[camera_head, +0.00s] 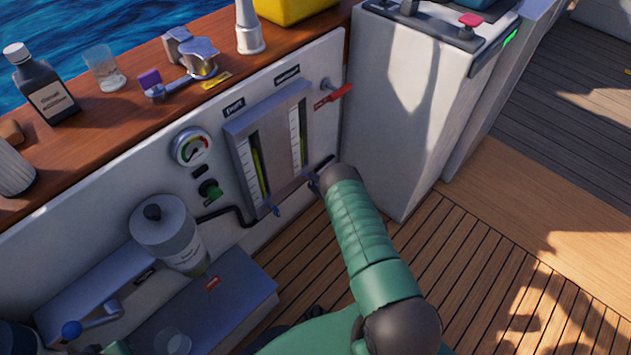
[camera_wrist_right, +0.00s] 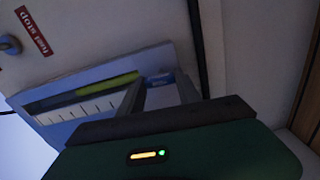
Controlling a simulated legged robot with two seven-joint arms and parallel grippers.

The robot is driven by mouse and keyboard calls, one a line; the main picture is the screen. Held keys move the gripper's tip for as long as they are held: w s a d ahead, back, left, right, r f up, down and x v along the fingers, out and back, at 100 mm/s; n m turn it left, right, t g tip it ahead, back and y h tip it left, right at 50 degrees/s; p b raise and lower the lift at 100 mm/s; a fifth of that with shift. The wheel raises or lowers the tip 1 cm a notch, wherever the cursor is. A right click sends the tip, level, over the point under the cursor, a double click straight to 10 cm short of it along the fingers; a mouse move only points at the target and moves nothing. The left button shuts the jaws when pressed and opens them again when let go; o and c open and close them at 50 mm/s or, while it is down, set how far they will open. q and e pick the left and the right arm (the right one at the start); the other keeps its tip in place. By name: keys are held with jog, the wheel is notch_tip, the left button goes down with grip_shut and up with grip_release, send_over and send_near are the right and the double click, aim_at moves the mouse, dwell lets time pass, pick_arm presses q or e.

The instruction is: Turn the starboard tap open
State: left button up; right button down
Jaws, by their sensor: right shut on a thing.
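The twin sight gauge (camera_head: 270,146) is a grey frame with two upright columns on the white wall. "PORT" labels the left column, and a second label (camera_head: 287,74) stands above the right one. A small blue tap (camera_head: 277,210) shows under the left column. My right gripper (camera_head: 318,180) is at the lower right corner of the frame, below the right column. In the wrist view, its fingers (camera_wrist_right: 162,88) are shut on a small blue tap (camera_wrist_right: 160,80), mostly hidden between them. The tap's turn angle cannot be told. My left gripper is not in view.
A white console (camera_head: 405,110) stands close on the right. A dial (camera_head: 191,147), a green knob (camera_head: 209,188) and a filter canister (camera_head: 168,232) are left of the gauge. Bottles and fittings line the wooden ledge (camera_head: 125,110).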

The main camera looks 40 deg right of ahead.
jog(key=shift+s+a+f+n, duration=0.15)
jog(key=shift+a+f+n, duration=0.15)
jog(key=shift+n, duration=0.1)
jog(key=c, duration=0.9)
grip_release()
jog(key=shift+c, duration=0.2)
jog(key=shift+o, duration=0.5)
jog(key=shift+d+r, duration=0.15)
jog(key=s+d+p, duration=0.1)
jog(key=s+p, duration=0.8)
jog(key=s, duration=0.7)
jog(key=shift+s+d+p, duration=0.2)
jog(key=shift+s+p, duration=0.1)
jog(key=shift+p, duration=0.05)
